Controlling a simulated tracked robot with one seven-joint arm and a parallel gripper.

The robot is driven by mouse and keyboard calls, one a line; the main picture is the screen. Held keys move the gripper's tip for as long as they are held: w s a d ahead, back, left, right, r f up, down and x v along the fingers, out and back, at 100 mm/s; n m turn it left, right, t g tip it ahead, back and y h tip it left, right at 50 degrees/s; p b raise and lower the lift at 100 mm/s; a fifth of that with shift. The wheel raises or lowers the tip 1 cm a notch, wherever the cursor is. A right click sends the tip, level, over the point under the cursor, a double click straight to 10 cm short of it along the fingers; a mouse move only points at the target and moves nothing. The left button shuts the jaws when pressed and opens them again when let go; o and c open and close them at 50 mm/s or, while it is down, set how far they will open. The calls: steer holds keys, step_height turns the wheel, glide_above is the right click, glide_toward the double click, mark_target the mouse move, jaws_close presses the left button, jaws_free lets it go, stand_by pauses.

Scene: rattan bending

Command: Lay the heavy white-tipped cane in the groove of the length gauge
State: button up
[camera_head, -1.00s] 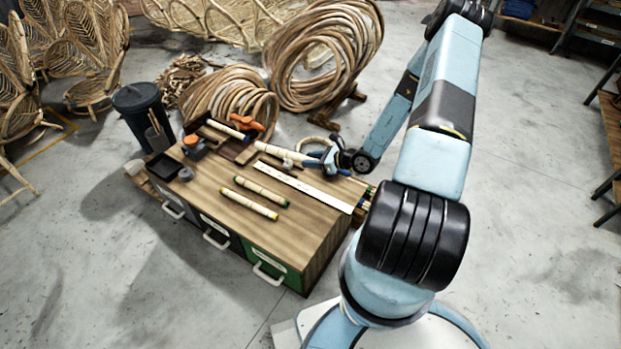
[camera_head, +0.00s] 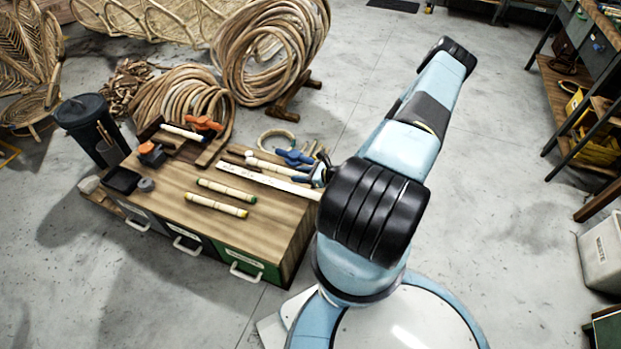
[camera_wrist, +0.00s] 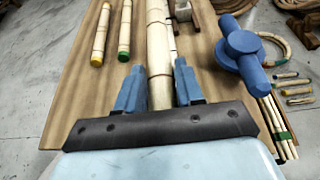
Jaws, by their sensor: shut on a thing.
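My gripper (camera_wrist: 160,88) is shut on a thick pale cane (camera_wrist: 158,45), which runs lengthwise away from me between the blue fingers. In the head view my gripper (camera_head: 318,174) holds this cane (camera_head: 275,168) by its right part, over the back right of the bench. Its tip colour is hard to make out. A long white marked strip (camera_head: 262,181), seemingly the length gauge, lies just in front of the cane, nearly parallel.
Green-tipped (camera_head: 227,192) and yellow-tipped (camera_head: 215,205) canes lie in front on the bench (camera_head: 185,185). A blue clamp-like tool (camera_wrist: 242,50) stands close right of my gripper. An orange tool (camera_head: 206,123) and dark trays are at the back left.

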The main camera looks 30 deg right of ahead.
steer(key=w+d+f, duration=0.1)
steer(key=d+f, duration=0.3)
steer(key=w+d+f, duration=0.1)
steer(key=d+f, duration=0.1)
steer(key=shift+w+f, duration=0.3)
steer(key=shift+w, duration=0.05)
steer(key=shift+f, duration=1.6)
steer(key=o, duration=1.1)
